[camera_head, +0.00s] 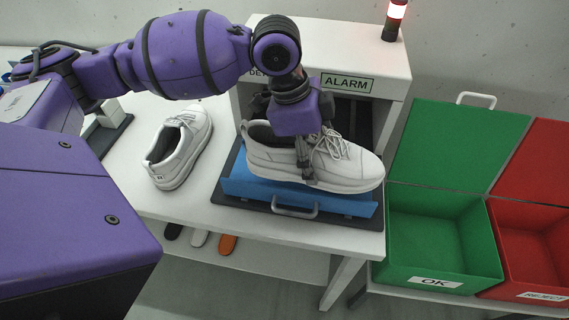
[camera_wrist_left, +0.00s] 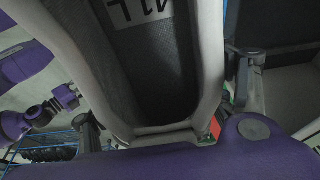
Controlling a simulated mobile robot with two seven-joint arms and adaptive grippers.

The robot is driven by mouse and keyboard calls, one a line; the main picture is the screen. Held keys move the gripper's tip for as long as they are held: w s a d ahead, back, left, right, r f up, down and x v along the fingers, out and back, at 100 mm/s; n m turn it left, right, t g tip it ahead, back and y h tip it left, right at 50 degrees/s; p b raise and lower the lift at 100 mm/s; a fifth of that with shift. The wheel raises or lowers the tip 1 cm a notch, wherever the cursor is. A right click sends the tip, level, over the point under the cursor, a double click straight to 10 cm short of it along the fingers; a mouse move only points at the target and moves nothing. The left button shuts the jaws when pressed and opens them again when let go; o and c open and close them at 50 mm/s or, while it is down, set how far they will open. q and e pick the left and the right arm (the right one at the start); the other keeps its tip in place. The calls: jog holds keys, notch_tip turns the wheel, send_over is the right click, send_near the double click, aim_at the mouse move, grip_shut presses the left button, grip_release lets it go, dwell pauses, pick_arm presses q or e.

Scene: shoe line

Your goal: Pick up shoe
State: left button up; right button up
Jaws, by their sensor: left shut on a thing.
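A white shoe (camera_head: 345,165) with pale laces rests on or just above the blue pad of a dark tray, toe to the right. My left gripper (camera_head: 308,165) comes down from above and is shut on its upper near the laces. The wrist view looks into the shoe's opening (camera_wrist_left: 155,60), where a pale label with dark characters shows on the dark insole. Whether the sole touches the pad cannot be told. A second white shoe (camera_head: 180,147) stands on the table to the left. My right gripper cannot be made out in either view.
The blue pad (camera_head: 240,187) lies on the tray with a front handle (camera_head: 294,208), before a white machine (camera_head: 320,45) marked ALARM with a red lamp (camera_head: 396,12). A green OK bin (camera_head: 440,235) and red REJECT bin (camera_head: 530,245), lids raised, stand right. Insoles (camera_head: 228,244) lie below.

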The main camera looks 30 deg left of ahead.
pick_arm(q)
jog(key=s+r+p, duration=0.1)
jog(key=s+r, duration=0.5)
jog(key=s, duration=0.5)
jog(key=shift+s+d+r, duration=0.15)
jog(key=shift+s+r, duration=0.05)
jog(key=shift+r, duration=0.15)
